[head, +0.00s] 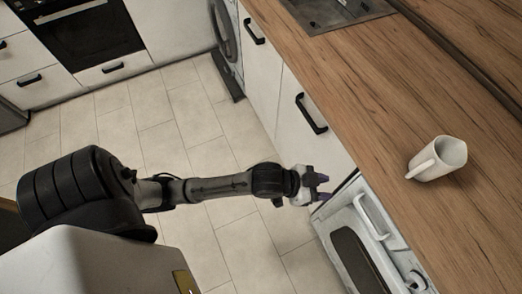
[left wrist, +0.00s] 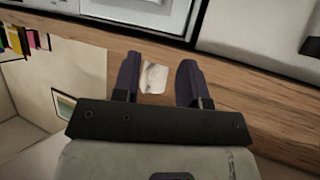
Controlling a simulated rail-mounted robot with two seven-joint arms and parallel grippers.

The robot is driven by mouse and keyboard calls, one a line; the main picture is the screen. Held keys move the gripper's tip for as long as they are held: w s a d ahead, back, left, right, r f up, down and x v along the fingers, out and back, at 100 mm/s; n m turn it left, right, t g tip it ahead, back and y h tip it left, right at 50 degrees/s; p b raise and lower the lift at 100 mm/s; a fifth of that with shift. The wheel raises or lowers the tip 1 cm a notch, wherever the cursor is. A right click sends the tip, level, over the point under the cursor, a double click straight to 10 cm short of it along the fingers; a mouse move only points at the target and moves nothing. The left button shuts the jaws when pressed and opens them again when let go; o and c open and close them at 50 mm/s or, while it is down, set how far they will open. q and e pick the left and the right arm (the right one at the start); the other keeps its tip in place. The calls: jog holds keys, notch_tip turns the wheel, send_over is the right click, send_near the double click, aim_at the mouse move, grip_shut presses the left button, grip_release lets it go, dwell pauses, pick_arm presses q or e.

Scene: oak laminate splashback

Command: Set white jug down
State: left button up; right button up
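The white jug (head: 446,155) stands upright on the wooden worktop at the right of the head view. Its handle faces the front edge of the worktop. My left gripper (head: 322,187) is open and empty, in front of the worktop edge and well apart from the jug. My right gripper is not in view.
The wooden worktop (head: 355,95) is clear around the jug. A sink (head: 335,12) lies at its far end. A white appliance with a handle (head: 362,235) stands below the front edge, near my left gripper. A dark oven (head: 90,30) is across the tiled floor (head: 155,135).

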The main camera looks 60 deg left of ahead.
pick_arm(q)
jog(key=s+a+f+n+g+y, duration=0.2)
jog(key=s+a+f+g+y, duration=0.1)
jog(key=s, duration=0.7)
jog(key=s+a+f+n+g+y, duration=0.1)
jog(key=s+a+f+g+y, duration=0.2)
jog(key=s+a+f, duration=0.3)
jog(key=s+a+g, duration=0.1)
jog(key=s, duration=0.3)
jog(key=shift+s+n+g, duration=0.15)
jog(key=shift+n+g, duration=0.15)
jog(key=shift+n, duration=0.1)
